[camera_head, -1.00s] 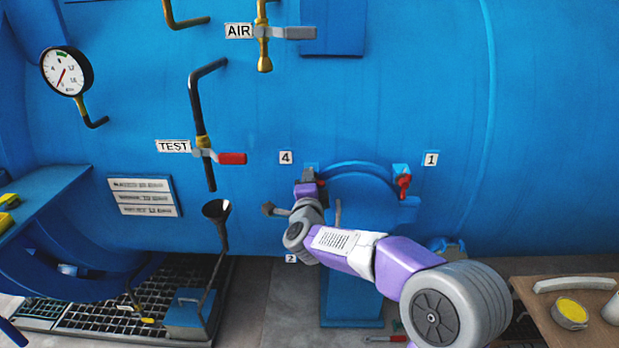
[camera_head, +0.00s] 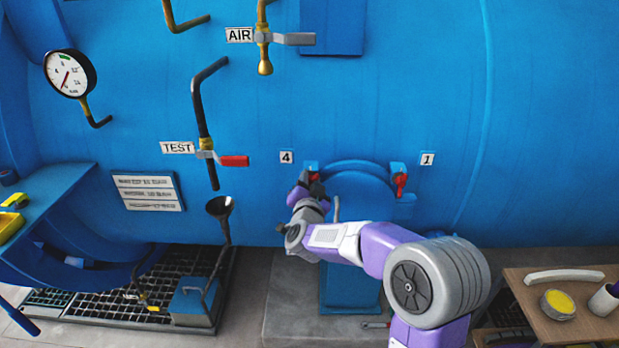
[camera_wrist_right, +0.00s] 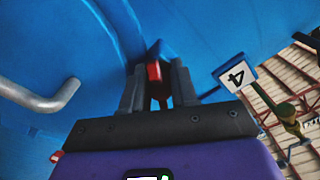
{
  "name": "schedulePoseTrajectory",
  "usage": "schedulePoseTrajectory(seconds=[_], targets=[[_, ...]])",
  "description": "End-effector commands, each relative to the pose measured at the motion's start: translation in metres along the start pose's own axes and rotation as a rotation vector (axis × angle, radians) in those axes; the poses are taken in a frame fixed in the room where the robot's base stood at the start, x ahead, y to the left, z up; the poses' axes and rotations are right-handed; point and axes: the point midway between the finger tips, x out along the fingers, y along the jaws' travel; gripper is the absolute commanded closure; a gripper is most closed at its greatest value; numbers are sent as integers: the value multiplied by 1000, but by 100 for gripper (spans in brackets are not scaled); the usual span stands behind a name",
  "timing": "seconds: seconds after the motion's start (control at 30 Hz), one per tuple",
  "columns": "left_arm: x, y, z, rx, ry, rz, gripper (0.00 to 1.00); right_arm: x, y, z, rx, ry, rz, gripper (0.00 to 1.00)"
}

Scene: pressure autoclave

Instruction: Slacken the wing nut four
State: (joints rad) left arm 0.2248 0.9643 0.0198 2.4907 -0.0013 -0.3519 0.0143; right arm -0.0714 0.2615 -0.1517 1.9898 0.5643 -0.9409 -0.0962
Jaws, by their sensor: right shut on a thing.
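Wing nut four is red and sits beside the "4" label (camera_head: 286,157) at the upper left of the round blue door. In the right wrist view the red wing nut (camera_wrist_right: 154,72) lies between the two dark fingers of my right gripper (camera_wrist_right: 157,90), which is shut on it. In the head view my right gripper (camera_head: 312,183) covers much of that nut. Another red wing nut (camera_head: 400,183) hangs at the upper right of the door, near the "1" label (camera_head: 427,159). My left gripper is not in view.
A grey bent handle (camera_wrist_right: 50,98) shows left of the gripper in the wrist view. A TEST valve with red lever (camera_head: 234,160) and a black funnel (camera_head: 220,207) stand to the left. A wooden table (camera_head: 537,282) with a yellow-topped tin (camera_head: 558,304) is at lower right.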

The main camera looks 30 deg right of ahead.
Motion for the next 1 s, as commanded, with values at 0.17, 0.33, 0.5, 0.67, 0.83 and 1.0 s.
schedulePoseTrajectory(seconds=[0.17, 0.33, 0.5, 0.67, 0.83, 1.0], targets=[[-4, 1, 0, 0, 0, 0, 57, 0, 0, 1, -52, -2, 0, 100], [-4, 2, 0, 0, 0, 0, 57, 0, 0, 1, -71, -2, 0, 100], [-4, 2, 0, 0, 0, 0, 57, 0, 0, 1, -74, -2, 0, 100], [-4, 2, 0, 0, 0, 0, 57, 0, 0, 1, -73, -2, 0, 100], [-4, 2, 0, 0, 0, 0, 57, 0, 0, 1, -73, -2, 0, 52], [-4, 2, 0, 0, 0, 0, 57, 0, 0, 1, -72, -1, 0, 51]])
